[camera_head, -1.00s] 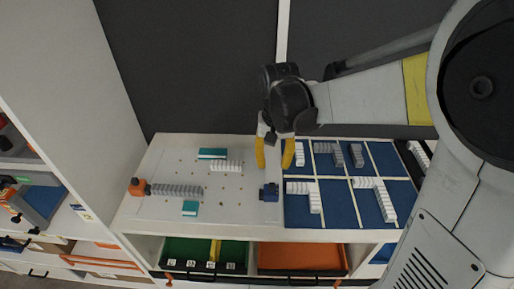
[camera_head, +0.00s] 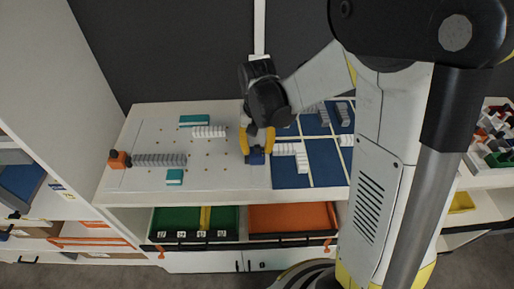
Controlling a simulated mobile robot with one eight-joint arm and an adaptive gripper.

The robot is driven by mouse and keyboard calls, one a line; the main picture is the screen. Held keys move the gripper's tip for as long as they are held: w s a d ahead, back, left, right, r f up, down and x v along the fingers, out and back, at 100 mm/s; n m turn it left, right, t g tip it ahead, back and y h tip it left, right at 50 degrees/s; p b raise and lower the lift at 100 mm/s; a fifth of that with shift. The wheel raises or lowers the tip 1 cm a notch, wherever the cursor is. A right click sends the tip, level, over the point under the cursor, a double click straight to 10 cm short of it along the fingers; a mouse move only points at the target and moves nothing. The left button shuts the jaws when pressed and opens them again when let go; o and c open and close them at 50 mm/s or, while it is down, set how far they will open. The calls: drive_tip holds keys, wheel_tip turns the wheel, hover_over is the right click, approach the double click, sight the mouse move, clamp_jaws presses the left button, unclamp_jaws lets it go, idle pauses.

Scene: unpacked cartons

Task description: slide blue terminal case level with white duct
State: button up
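The blue terminal case (camera_head: 255,157) is a small dark blue block near the right edge of the white board (camera_head: 215,181). A short white ribbed duct (camera_head: 209,132) lies on the board, farther back and to the left of the case. My gripper (camera_head: 257,148) points down over the case with its yellow fingers apart. The fingertips are at the left and right of the case, partly covering it. I cannot tell whether they touch it.
A grey ribbed duct (camera_head: 160,160) with an orange end block (camera_head: 119,160) lies at the left. Teal blocks (camera_head: 194,120) sit behind and in front. Blue gridded panels (camera_head: 290,175) with white ribbed pieces (camera_head: 292,150) adjoin at right. Green (camera_head: 178,220) and orange bins (camera_head: 290,218) are below.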

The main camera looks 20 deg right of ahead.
clamp_jaws()
drive_tip(key=w+d, duration=0.1)
drive_tip(key=w, duration=0.2)
drive_tip(key=w+d, duration=0.1)
drive_tip(key=w, duration=0.3)
drive_tip(key=w+d, duration=0.1)
drive_tip(key=w, duration=0.3)
drive_tip(key=shift+w+d, duration=0.25)
drive_tip(key=shift+d, duration=0.15)
unclamp_jaws()
drive_tip(key=shift+r, duration=0.1)
